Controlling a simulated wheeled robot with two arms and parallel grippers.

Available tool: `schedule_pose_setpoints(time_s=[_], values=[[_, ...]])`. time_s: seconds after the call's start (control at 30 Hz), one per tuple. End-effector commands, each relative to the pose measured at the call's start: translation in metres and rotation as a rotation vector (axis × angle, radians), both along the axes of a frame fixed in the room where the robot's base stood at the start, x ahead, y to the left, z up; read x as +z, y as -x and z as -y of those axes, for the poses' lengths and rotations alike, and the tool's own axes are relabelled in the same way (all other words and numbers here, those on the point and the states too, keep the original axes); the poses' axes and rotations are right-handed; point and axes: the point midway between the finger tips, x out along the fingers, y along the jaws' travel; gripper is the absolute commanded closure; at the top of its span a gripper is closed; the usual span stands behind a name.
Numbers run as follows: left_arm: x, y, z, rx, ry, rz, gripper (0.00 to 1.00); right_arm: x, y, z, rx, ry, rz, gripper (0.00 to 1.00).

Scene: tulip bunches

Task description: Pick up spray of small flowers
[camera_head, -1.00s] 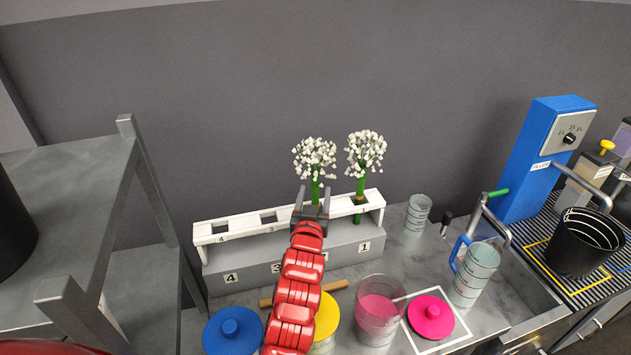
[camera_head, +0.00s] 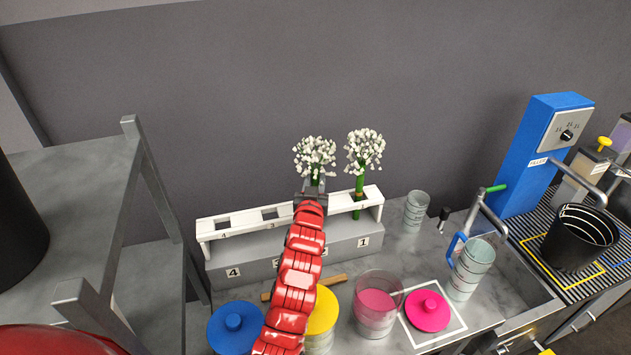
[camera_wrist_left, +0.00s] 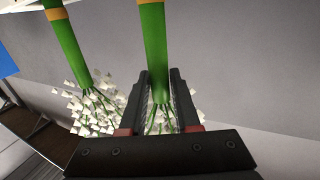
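A spray of small white flowers (camera_head: 315,156) on a green stem stands upright in the rack at hole 2. My left gripper (camera_head: 313,190) is at its stem, just below the flower head. In the left wrist view, the stem (camera_wrist_left: 153,40) runs between my two fingers, which lie close against it on both sides. The lower stem is hidden behind my arm in the head view. A second, similar spray (camera_head: 364,152) stands to the right in hole 1, apart from the gripper. My right gripper is not in view.
The white rack (camera_head: 236,225) has empty holes on its left. In front are a blue lid (camera_head: 233,322), a yellow lid (camera_head: 324,310), a cup of pink liquid (camera_head: 376,305) and a pink lid (camera_head: 428,311). A clear cup (camera_head: 416,210) stands right of the rack.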

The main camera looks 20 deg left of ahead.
Motion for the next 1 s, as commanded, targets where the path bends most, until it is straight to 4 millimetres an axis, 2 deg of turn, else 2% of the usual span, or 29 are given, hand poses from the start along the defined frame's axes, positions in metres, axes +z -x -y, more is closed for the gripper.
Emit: schedule_pose_setpoints(time_s=[0.03,0.13,0.17,0.67,0.83,1.0], values=[[0.0,0.0,0.0,0.0,0.0,0.0,0.8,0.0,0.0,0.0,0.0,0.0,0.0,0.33],[0.0,0.0,0.0,0.0,0.0,0.0,0.98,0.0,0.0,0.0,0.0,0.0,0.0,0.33],[0.0,0.0,0.0,0.0,0.0,0.0,1.0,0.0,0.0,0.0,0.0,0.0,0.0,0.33],[0.003,0.0,0.0,0.0,0.0,0.002,1.0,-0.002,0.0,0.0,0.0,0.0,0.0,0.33],[0.02,0.0,0.0,0.0,-0.001,0.003,1.0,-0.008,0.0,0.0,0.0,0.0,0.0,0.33],[0.056,0.0,0.001,-0.001,-0.002,0.011,1.0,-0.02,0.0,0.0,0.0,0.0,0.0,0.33]])
